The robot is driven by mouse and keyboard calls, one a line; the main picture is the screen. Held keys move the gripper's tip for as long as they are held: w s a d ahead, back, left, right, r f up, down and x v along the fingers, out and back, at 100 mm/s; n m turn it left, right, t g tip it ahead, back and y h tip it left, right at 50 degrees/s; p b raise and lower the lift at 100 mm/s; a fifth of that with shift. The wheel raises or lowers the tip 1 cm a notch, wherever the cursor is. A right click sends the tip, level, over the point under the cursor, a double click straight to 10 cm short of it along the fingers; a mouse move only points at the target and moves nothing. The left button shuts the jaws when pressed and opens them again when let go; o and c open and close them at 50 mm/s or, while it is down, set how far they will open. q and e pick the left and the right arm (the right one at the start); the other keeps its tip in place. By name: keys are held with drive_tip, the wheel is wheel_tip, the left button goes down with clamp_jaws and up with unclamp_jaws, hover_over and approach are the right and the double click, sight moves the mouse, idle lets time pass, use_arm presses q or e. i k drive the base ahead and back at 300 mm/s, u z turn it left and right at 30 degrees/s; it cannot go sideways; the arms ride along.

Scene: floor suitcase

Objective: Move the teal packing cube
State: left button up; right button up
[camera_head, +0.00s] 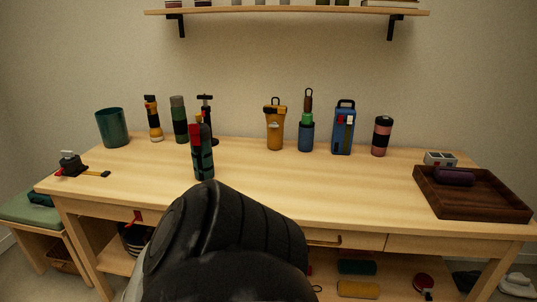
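I cannot pick out the teal packing cube with certainty. A small dark teal item (40,198) lies on the green cushion of the low bench at the far left, partly cut off by the table's edge. A dark green block-like item (357,267) lies on the shelf under the table, right of the middle. Neither of my grippers is in view. A large dark rounded form close to the camera hides the front middle of the table and part of the shelf below.
The wooden table (330,185) holds a teal bin (112,128), several bottles and flasks along the back, and a dark wooden tray (450,200) at right. Its middle right is clear. A wall shelf (290,12) hangs above. The green-cushioned bench (25,214) stands at left.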

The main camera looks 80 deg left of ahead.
sight(34, 197)
drive_tip(key=u, duration=4.6)
drive_tip(key=i, duration=3.1)
drive_tip(key=z, duration=0.5)
